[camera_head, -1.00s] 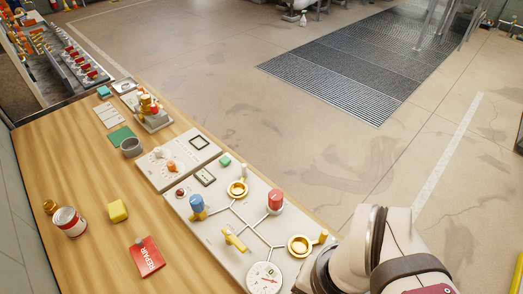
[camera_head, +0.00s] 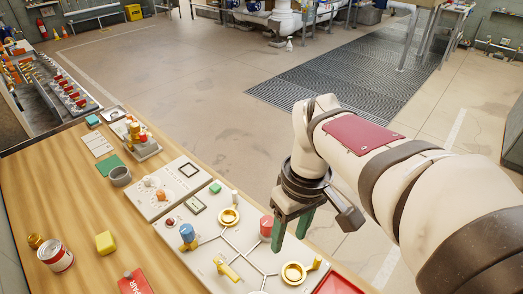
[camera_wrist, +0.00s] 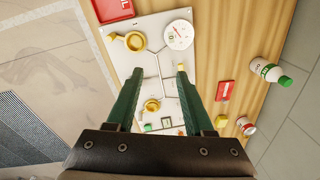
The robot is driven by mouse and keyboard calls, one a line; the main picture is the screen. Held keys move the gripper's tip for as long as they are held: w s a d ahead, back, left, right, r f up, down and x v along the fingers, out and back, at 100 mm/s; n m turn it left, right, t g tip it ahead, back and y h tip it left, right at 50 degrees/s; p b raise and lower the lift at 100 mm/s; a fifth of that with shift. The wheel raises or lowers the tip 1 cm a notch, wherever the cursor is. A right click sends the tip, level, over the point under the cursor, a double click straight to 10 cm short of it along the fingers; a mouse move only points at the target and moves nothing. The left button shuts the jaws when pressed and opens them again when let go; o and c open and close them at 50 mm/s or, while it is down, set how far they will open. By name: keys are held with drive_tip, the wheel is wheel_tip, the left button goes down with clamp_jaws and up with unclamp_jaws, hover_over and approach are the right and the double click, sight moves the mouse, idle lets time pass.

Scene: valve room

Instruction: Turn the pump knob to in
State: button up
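A white valve panel (camera_head: 208,252) on the wooden bench carries a blue knob (camera_head: 188,234), a red knob (camera_head: 266,226), a yellow lever (camera_head: 227,268) and brass rings. A smaller panel (camera_head: 170,205) behind it holds an orange knob (camera_head: 161,195) and a pale knob (camera_head: 148,181). No label is readable, so I cannot tell which is the pump knob. My gripper (camera_head: 291,243) is open and empty, with green fingers, above the bench's right edge near the red knob. In the wrist view, my gripper (camera_wrist: 158,72) hangs over the valve panel (camera_wrist: 152,60).
A can (camera_head: 56,256), a yellow block (camera_head: 105,242) and a red card (camera_head: 135,281) lie at the left. A white bottle (camera_wrist: 272,70) shows in the wrist view.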

sight(267, 221)
drive_tip(key=shift+o, duration=1.2)
drive_tip(key=w+a+f+n, duration=0.1)
drive_tip(key=w+n, duration=0.4)
drive_tip(key=w, duration=0.2)
drive_tip(key=shift+w, duration=0.2)
drive_tip(key=shift+o, duration=0.8)
drive_tip(key=w+a+f+n+h, duration=0.1)
drive_tip(key=w+f+n, duration=0.2)
drive_tip(key=w+n, duration=0.4)
drive_tip(key=shift+w+a, duration=0.35)
drive_tip(key=shift+w, duration=0.3)
wheel_tip(267, 221, down, 16)
drive_tip(key=shift+r, duration=0.25)
clamp_jaws()
